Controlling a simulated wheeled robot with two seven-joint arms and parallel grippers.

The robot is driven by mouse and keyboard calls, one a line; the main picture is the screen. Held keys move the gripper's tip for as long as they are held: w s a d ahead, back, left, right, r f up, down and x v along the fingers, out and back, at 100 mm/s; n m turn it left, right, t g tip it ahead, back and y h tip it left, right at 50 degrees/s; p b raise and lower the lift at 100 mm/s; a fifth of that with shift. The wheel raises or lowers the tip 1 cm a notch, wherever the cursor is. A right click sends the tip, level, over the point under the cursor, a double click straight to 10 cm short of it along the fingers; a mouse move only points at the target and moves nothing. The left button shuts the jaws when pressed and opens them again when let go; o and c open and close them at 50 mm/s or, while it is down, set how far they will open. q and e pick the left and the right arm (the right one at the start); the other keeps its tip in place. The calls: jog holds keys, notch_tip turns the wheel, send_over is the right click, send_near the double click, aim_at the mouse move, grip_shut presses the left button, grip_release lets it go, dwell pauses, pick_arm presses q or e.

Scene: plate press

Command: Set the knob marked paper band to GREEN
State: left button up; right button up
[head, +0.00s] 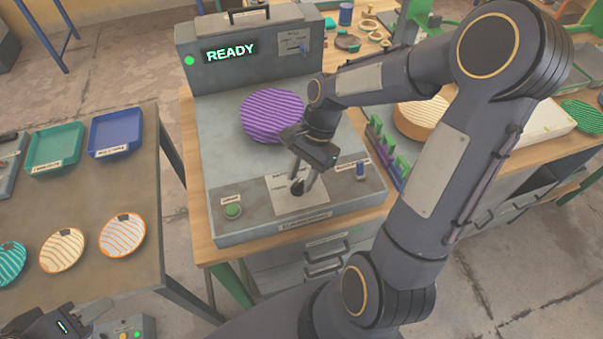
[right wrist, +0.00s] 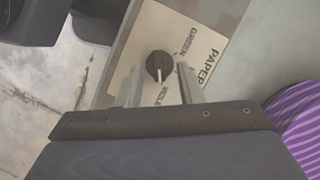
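The knob marked paper band is black and stands on a pale label plate on the machine's front panel (head: 316,204). In the right wrist view the knob (right wrist: 157,66) has a white pointer line toward the bottom of the picture, near a partly hidden word that starts "VIOL". The word GREEN lies at its upper right. My right gripper (right wrist: 159,70) is open, with one finger on each side of the knob. Whether the fingers touch it I cannot tell. My left gripper (head: 92,310) is at the lower left, away from the machine; its fingers are unclear.
The machine's display (head: 230,51) reads READY beside a green light. A purple striped plate (head: 270,114) lies on its bed. A green button (head: 233,211) is left of the knob, a blue switch (head: 360,170) right. Trays and striped plates stand on the left table (head: 88,192).

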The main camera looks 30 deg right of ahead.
jog(key=shift+f, duration=0.1)
grip_shut()
